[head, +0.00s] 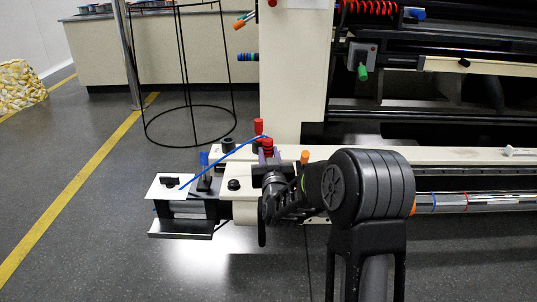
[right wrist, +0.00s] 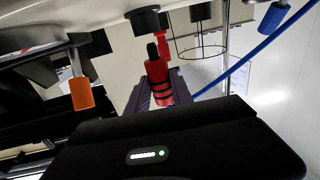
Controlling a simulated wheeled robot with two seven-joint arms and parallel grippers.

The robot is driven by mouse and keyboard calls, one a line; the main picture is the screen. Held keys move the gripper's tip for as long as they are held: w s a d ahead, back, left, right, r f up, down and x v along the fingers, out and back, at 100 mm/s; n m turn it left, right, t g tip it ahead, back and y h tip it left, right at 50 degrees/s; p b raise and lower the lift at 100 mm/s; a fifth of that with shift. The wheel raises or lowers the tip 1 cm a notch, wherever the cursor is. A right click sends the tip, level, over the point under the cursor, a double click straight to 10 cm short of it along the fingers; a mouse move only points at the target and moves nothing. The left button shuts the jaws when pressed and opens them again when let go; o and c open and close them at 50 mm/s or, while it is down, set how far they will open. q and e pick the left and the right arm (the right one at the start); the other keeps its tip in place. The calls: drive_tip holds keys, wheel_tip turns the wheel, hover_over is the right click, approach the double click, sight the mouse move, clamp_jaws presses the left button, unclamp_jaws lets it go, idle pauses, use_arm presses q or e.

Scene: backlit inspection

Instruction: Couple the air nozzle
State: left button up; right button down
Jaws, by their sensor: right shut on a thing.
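My right gripper (head: 269,158) is over the cream machine ledge, shut on a red nozzle (head: 267,146). In the right wrist view the red nozzle (right wrist: 156,78) stands between the purple-grey fingers, with black bands and a black tip. A blue hose (head: 222,160) runs from the left-hand plate up to the nozzle area; it also shows in the right wrist view (right wrist: 243,66). Its join to the nozzle is hidden. A second red part (head: 258,127) stands just beyond the held nozzle, apart from it in the right wrist view (right wrist: 163,40). My left gripper is not in view.
A black round knob (head: 228,145) and a blue-topped post (head: 204,160) stand left of the gripper. An orange part (head: 305,156) is close on the right. A black wire stand (head: 190,108) is on the floor behind.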

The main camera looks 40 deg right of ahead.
drive_tip(key=shift+f, duration=0.35)
drive_tip(key=shift+f, duration=1.5)
drive_tip(key=c, duration=1.1)
unclamp_jaws()
drive_tip(key=shift+o, duration=0.2)
drive_tip(key=shift+s, duration=0.15)
drive_tip(key=shift+s+a, duration=0.2)
drive_tip(key=p+v, duration=0.2)
drive_tip(key=v, duration=0.5)
